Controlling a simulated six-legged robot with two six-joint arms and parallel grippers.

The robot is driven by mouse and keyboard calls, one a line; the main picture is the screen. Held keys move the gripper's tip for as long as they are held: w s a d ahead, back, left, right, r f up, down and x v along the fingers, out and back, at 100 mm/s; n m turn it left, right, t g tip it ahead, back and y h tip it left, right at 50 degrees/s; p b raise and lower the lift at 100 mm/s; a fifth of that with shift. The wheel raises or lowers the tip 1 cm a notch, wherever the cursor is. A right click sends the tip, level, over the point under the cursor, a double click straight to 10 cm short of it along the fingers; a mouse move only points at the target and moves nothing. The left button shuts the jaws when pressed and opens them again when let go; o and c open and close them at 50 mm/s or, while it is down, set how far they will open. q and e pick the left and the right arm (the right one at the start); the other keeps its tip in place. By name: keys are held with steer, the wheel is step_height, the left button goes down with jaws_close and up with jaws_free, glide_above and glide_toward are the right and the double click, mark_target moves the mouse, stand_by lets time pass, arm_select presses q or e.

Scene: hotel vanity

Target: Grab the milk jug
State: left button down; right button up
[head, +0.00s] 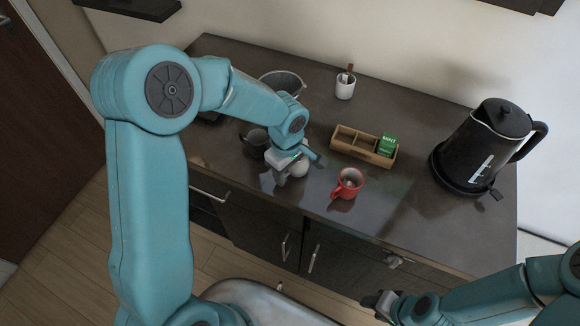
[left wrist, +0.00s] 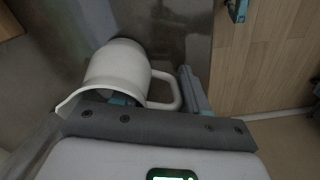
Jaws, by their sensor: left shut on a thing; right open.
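The white milk jug (head: 299,168) is near the front edge of the dark counter, partly hidden under my left gripper (head: 292,165). In the left wrist view the jug (left wrist: 117,64) shows its rounded body, open mouth and loop handle. My left gripper is shut on the jug, with one finger at its mouth and the other just outside the handle. I cannot tell whether the jug touches the counter. My right gripper (head: 380,304) is open and empty, low in front of the cabinets and away from the jug.
A red mug (head: 347,185) stands just right of the jug. A wooden box (head: 350,147) with a green mint packet (head: 387,145) is behind it. A black kettle (head: 484,145) stands at right. A dark cup (head: 255,141) is left of my gripper; a white cup (head: 345,88) stands behind.

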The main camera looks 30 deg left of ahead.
arm_select(q)
steer(key=shift+w+r, duration=0.1)
steer(key=shift+r, duration=0.05)
step_height(320, 180, up, 20)
steer(key=b, duration=0.1)
stand_by(0.9)
stand_by(3.0)
